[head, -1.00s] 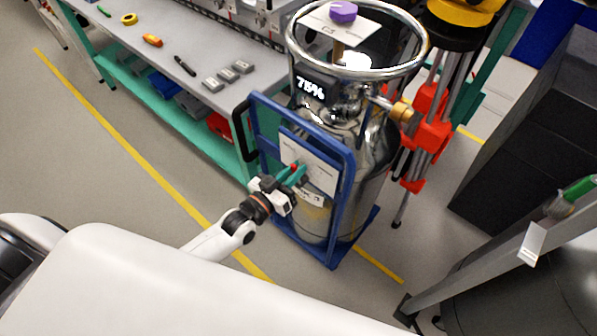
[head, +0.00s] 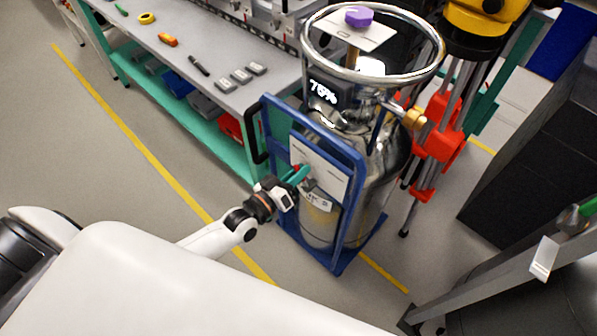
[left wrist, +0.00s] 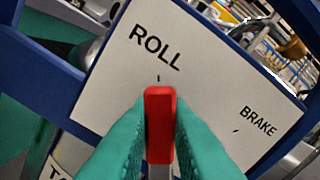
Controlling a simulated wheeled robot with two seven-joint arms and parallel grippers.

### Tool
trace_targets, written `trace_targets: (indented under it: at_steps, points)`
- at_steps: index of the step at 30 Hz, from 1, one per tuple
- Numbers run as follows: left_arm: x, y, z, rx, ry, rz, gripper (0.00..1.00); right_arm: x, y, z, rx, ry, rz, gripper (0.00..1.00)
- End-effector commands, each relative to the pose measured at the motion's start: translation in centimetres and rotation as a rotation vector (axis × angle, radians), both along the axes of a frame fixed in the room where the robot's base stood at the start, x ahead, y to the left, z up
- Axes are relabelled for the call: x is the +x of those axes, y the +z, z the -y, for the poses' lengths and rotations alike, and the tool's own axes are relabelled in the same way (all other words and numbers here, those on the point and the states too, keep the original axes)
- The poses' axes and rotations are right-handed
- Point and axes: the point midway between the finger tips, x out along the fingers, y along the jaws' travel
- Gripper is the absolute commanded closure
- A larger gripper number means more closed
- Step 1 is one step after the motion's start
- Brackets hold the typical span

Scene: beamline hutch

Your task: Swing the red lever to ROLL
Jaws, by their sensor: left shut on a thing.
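The red lever (left wrist: 160,125) sits between the teal fingers of my left gripper (left wrist: 155,140) in the left wrist view. Its free end points at the small tick under the word ROLL on the white plate (left wrist: 105,85). The BRAKE tick lies off to the right, apart from the lever. In the head view my left gripper (head: 299,175) is at the plate (head: 328,172) on the blue cart frame (head: 357,190), with only a bit of the red lever (head: 296,167) showing. The lever's pivot is hidden by the fingers. My right gripper is not in view.
The cart carries a shiny metal tank (head: 378,165) with a 75% display. A workbench (head: 185,75) with tools and bins stands to the left. A red and yellow stand (head: 438,145) and a dark cabinet (head: 525,150) are to the right. Floor is open at left.

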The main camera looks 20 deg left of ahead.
Motion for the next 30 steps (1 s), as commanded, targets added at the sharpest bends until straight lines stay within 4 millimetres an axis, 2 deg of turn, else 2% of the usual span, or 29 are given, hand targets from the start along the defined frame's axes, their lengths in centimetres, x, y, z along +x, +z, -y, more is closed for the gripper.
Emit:
trace_targets:
  at_steps: [4, 5, 9, 20, 23, 30]
  points:
    - [-0.1, -0.1, 0.0, 0.002, 0.0, -0.002, 1.0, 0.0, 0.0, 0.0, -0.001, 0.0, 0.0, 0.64]
    - [-0.1, -0.1, 0.0, 0.002, -0.001, -0.003, 0.83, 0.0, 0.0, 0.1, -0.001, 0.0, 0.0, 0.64]
    - [-0.1, -0.1, 0.0, 0.003, 0.0, -0.001, 0.63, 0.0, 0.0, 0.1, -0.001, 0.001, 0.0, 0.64]
    - [-0.6, -0.1, -0.2, 0.001, 0.0, -0.001, 0.63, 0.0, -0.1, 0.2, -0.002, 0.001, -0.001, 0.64]
    - [-1.9, -0.2, -0.7, 0.002, 0.0, -0.003, 0.63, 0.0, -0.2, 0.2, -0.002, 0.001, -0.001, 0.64]
    - [-6.8, -0.3, -2.4, 0.003, -0.002, -0.005, 0.63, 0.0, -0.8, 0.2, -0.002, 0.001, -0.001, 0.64]
